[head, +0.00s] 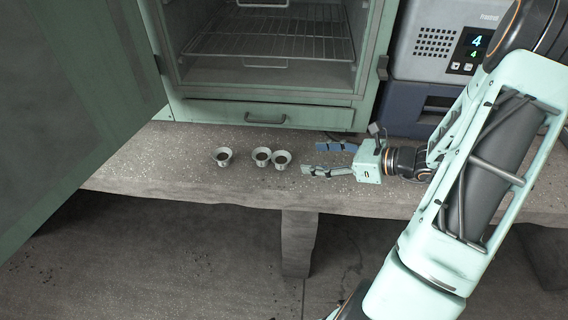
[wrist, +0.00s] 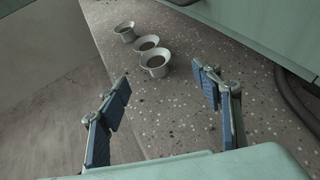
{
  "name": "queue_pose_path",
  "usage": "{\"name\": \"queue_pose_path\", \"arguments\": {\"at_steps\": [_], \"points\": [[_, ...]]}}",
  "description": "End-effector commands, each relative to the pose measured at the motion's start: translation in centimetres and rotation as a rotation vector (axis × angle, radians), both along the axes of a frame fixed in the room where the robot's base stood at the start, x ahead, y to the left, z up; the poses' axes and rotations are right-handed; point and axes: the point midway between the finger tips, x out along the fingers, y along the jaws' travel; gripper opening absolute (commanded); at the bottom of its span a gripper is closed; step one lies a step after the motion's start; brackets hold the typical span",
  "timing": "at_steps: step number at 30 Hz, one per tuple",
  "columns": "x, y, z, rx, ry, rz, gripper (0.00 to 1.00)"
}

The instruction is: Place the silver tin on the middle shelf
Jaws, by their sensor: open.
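Three similar small silver-grey tins with dark insides stand upright on the bench: a left one (head: 223,158), a middle one (head: 262,157) and a right one (head: 282,160). I cannot tell which the task means. The right one is nearest my gripper (head: 313,159) and shows as the closest tin (wrist: 156,66) in the wrist view. My gripper is open and empty, low over the bench, its fingers pointing toward that tin, which appears just beyond the fingertips. A wire shelf (head: 272,47) shows inside the open green cabinet; the cabinet's top is cut off, so I cannot tell which shelf this is.
The cabinet door (head: 70,110) stands open at the left, overhanging the bench. A closed drawer (head: 225,113) with a handle lies below the cabinet opening. A grey device with a display (head: 436,42) stands at the right. The bench's front edge (head: 180,194) is near the tins.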

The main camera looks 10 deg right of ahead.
Motion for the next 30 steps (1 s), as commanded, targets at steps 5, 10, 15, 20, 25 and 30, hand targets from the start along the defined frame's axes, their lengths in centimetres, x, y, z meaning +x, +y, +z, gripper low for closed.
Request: {"name": "queue_pose_path", "arguments": {"at_steps": [5,10,15,20,25,30], "points": [[1.7,2.3,-1.2,0.001,0.0,0.004,0.59],[2.7,3.4,-1.8,0.0,0.001,0.002,0.59],[3.3,4.9,-2.5,0.002,0.001,0.004,0.59],[4.5,6.8,-3.5,0.001,0.001,0.003,0.59],[5.3,7.6,-3.8,0.002,0.001,0.001,0.59],[5.3,7.6,-3.7,0.0,0.0,0.001,0.59]]}}
